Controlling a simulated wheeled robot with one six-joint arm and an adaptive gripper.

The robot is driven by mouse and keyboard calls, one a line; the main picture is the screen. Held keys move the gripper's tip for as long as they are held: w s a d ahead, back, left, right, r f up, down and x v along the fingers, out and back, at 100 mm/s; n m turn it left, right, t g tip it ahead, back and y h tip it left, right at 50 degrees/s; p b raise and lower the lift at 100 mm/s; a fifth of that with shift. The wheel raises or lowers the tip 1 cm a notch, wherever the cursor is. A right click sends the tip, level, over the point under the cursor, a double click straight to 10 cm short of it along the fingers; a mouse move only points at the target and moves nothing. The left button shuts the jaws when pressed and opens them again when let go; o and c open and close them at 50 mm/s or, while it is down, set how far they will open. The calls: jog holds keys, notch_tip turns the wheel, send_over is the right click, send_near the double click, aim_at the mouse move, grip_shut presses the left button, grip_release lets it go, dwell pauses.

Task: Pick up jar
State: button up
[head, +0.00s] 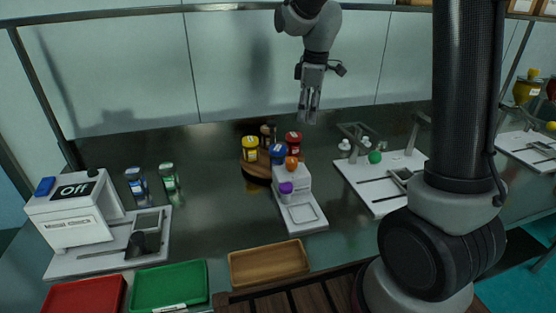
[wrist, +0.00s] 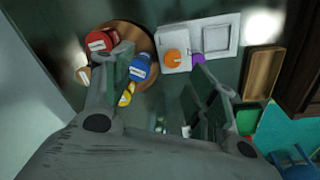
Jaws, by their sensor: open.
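Several lidded jars stand close together on a round wooden board (head: 256,171): a yellow-lidded jar (head: 250,148), a blue-lidded jar (head: 278,154), a red-lidded jar (head: 293,140) and a brownish one (head: 266,132) partly hidden behind. In the wrist view the red-lidded jar (wrist: 97,42) and blue-lidded jar (wrist: 142,67) show near the left finger, which hides part of the board. The yellow-lidded jar (wrist: 126,97) shows lower. Two small jars (head: 137,184) (head: 169,178) stand apart at left. My gripper (head: 308,116) is open and empty, pointing down, above the table and apart from the jars.
A white device (head: 302,216) with orange and purple knobs stands right beside the board. A white machine marked Off (head: 75,215) is at left. Red (head: 84,297), green (head: 168,287) and wooden (head: 268,264) trays line the front. More white equipment (head: 376,183) stands at right.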

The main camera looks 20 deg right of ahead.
aim_at(278, 147)
jog(key=w+a+f+n, duration=0.1)
jog(key=w+f, duration=0.1)
jog(key=f, duration=0.1)
jog(key=w+a+f+n, duration=0.2)
jog(key=w+f, duration=0.1)
jog(key=f, duration=0.1)
jog(key=w+a+f+n+g, duration=0.1)
jog(key=w+a+f, duration=0.1)
jog(key=f, duration=0.1)
jog(key=shift+w+f, duration=0.35)
jog(key=shift+w, duration=0.05)
jog(key=f, duration=0.2)
jog(key=w+a+f+n, duration=0.1)
jog(key=f, duration=0.1)
jog(key=f+n, duration=0.1)
jog(key=f, duration=0.2)
jog(key=shift+w+a, duration=0.25)
jog(key=shift+w, duration=0.1)
notch_tip(278, 147, down, 5)
jog(key=shift+a+r, duration=0.15)
jog(key=shift+r, duration=0.05)
jog(key=c, duration=0.7)
